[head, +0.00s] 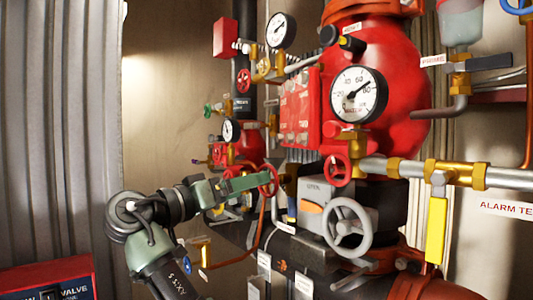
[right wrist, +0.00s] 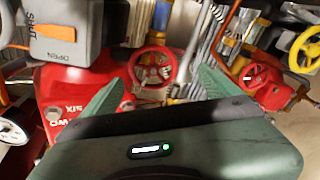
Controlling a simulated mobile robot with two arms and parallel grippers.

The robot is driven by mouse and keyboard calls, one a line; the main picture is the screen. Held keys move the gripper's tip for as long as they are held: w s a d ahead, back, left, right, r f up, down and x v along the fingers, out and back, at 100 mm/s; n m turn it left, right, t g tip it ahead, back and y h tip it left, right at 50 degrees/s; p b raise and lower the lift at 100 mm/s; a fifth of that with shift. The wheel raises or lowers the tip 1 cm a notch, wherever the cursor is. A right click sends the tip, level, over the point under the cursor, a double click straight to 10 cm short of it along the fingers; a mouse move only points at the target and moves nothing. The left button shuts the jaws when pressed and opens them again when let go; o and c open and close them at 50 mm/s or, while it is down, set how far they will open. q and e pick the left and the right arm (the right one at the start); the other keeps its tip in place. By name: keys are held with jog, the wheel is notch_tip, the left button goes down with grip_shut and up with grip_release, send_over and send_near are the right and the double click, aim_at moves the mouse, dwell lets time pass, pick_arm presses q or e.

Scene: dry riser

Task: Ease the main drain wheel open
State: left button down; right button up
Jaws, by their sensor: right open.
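A red handwheel (head: 268,180) stands on the pipework left of the grey box marked OPEN. I cannot read a label naming it the main drain wheel. My right gripper (head: 262,181) reaches it from the left, with its fingers overlapping the wheel's left side. In the right wrist view, a red wheel (right wrist: 153,68) shows between and beyond the two spread green fingers of my right gripper (right wrist: 160,82). The fingers are open with nothing clamped. I cannot tell whether they touch the rim. My left gripper is in neither view.
The grey box (head: 314,205) and a larger grey handwheel (head: 350,227) stand close on the right. Another red wheel (head: 341,170) sits above, beside the big red valve body (head: 400,100). A copper pipe (head: 245,258) runs below. Open space lies left, before the corrugated wall.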

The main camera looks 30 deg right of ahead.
jog(key=d+p, duration=0.2)
jog(key=d+m+g+p, duration=0.1)
jog(key=d+p, duration=0.1)
jog(key=d+m+g+p, duration=0.1)
jog(key=d+p, duration=0.1)
jog(key=p, duration=0.1)
jog(key=shift+d+r+y, duration=0.3)
jog(key=shift+y, duration=0.1)
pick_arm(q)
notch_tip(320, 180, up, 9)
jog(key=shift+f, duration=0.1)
pick_arm(e)
jog(key=c, duration=1.4)
